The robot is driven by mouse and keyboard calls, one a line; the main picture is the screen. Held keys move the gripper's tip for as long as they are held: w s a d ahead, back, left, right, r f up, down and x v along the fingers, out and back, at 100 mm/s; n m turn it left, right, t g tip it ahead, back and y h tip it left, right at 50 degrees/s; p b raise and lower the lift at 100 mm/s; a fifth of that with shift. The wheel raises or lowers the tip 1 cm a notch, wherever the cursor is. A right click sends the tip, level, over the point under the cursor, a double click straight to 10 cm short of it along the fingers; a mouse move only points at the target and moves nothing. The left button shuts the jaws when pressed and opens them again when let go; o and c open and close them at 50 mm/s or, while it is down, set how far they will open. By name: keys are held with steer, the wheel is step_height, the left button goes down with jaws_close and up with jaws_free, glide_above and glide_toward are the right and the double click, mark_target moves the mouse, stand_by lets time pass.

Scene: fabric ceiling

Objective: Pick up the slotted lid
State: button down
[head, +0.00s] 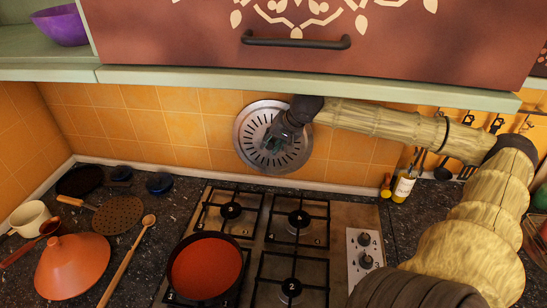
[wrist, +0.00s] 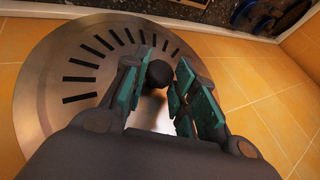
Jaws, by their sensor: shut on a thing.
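The slotted lid (head: 245,128) is a round silver metal disc with dark radial slots. In the head view it is held up in front of the orange tiled wall, above the stove, with its face tilted toward the camera. My gripper (head: 276,143) is in front of its middle. In the wrist view the lid (wrist: 45,95) fills the left side, and my gripper (wrist: 160,82) has its green-padded fingers on either side of the dark round knob (wrist: 159,73). The gripper is shut on this knob. The lid's lower part is hidden behind the gripper in the wrist view.
A gas stove (head: 265,215) lies below, with a red-filled pan (head: 205,268) on it. An orange cone-shaped lid (head: 72,265), a wooden spoon (head: 128,260) and a perforated skimmer (head: 117,215) lie on the left counter. A cabinet (head: 300,75) overhangs above. A bottle (head: 404,186) stands at right.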

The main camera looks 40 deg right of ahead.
steer(key=shift+r, duration=0.85)
steer(key=s+a+b, duration=0.7)
steer(key=s+a, duration=0.2)
steer(key=a, duration=0.2)
steer(key=shift+a+f+b, duration=0.3)
steer(key=shift+b, duration=0.05)
steer(key=shift+a+b, duration=0.1)
steer(key=shift+b, duration=0.4)
steer(key=s+a+b, duration=0.1)
steer(key=b, duration=0.3)
steer(key=s+a+b, duration=0.2)
steer(key=b, duration=0.3)
steer(key=shift+s+a+r, duration=0.1)
steer(key=shift+a+r, duration=0.1)
steer(key=shift+a, duration=0.05)
